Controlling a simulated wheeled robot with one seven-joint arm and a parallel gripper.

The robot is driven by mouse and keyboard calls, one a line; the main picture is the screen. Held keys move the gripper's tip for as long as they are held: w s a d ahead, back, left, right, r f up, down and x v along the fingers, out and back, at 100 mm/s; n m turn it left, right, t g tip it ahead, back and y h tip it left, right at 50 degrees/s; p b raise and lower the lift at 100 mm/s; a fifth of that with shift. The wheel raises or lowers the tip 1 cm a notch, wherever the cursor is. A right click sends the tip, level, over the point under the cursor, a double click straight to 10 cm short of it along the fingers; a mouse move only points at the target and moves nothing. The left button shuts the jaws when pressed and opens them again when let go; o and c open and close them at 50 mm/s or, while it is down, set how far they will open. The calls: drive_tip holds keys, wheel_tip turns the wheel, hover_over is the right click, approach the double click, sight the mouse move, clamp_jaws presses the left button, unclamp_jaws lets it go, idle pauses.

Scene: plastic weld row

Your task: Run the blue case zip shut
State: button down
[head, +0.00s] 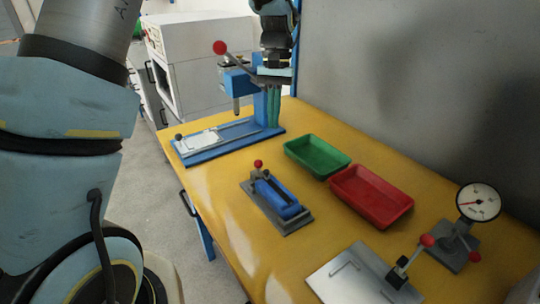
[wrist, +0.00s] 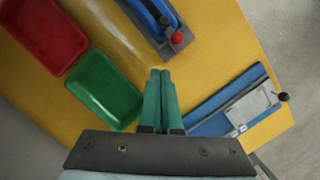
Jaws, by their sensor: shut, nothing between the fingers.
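The blue case (head: 277,197) lies on a dark grey plate (head: 293,224) near the middle of the yellow table. A small red knob (head: 258,163) stands on a metal piece at its far end; I cannot make out the zip teeth. In the wrist view the blue case (wrist: 150,12) is cut off at the top edge, with the red knob (wrist: 177,38) at its near end. My gripper (head: 273,121) points down at the back of the table, apart from the case. Its green fingers (wrist: 160,72) are together and empty.
A blue lever press (head: 240,82) with a long blue base (head: 228,142) stands by my gripper. A green tray (head: 317,155) and a red tray (head: 371,196) lie right of the case. A dial gauge (head: 478,202) and a metal plate (head: 350,280) are at the front right.

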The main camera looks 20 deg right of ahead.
drive_tip(key=s+f, duration=0.1)
drive_tip(key=f, duration=0.1)
drive_tip(key=s+a+f+p, duration=0.1)
drive_tip(key=f, duration=0.2)
drive_tip(key=s+a+f+p, duration=0.1)
drive_tip(key=f, duration=0.1)
drive_tip(key=shift+s+a+f, duration=0.15)
drive_tip(key=shift+s+a, duration=0.05)
drive_tip(key=shift+s+a+f+p, duration=0.3)
drive_tip(key=shift+s+a+p, duration=0.15)
drive_tip(key=shift+s, duration=0.2)
drive_tip(key=s, duration=0.3)
drive_tip(key=s+d, duration=0.1)
drive_tip(key=s, duration=0.2)
drive_tip(key=s+d, duration=0.1)
drive_tip(key=s, duration=0.2)
drive_tip(key=shift+s, duration=0.4)
drive_tip(key=shift+w, duration=0.1)
